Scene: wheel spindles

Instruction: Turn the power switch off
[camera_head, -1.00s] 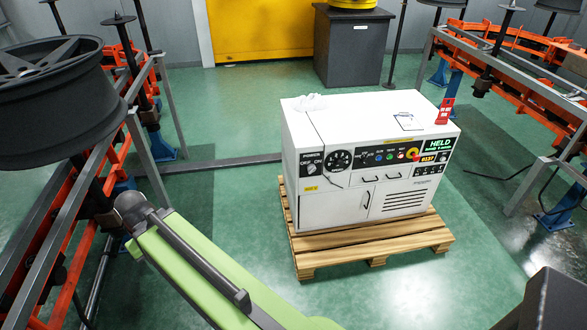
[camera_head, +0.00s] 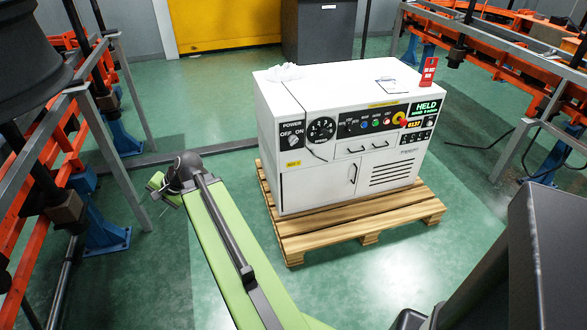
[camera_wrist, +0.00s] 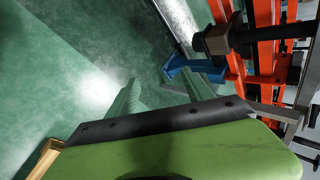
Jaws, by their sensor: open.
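The power switch (camera_head: 293,142) is a small knob under the label "POWER", with "OFF" and "ON" marked above it. It sits at the upper left of the front of the white control cabinet (camera_head: 318,188). I cannot tell which way the knob points. My gripper (camera_head: 160,190) is at the far end of my green arm, to the left of the cabinet and well apart from the switch. The wrist view shows its open, empty fingers (camera_wrist: 163,92) above the green floor. The switch is not in the wrist view.
The cabinet stands on a wooden pallet (camera_head: 345,228), whose edge also shows in the wrist view (camera_wrist: 42,160). Orange and grey racks (camera_head: 75,150) with blue feet stand at the left, others at the right. A dark grey box (camera_head: 318,35) stands behind. Floor before the pallet is clear.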

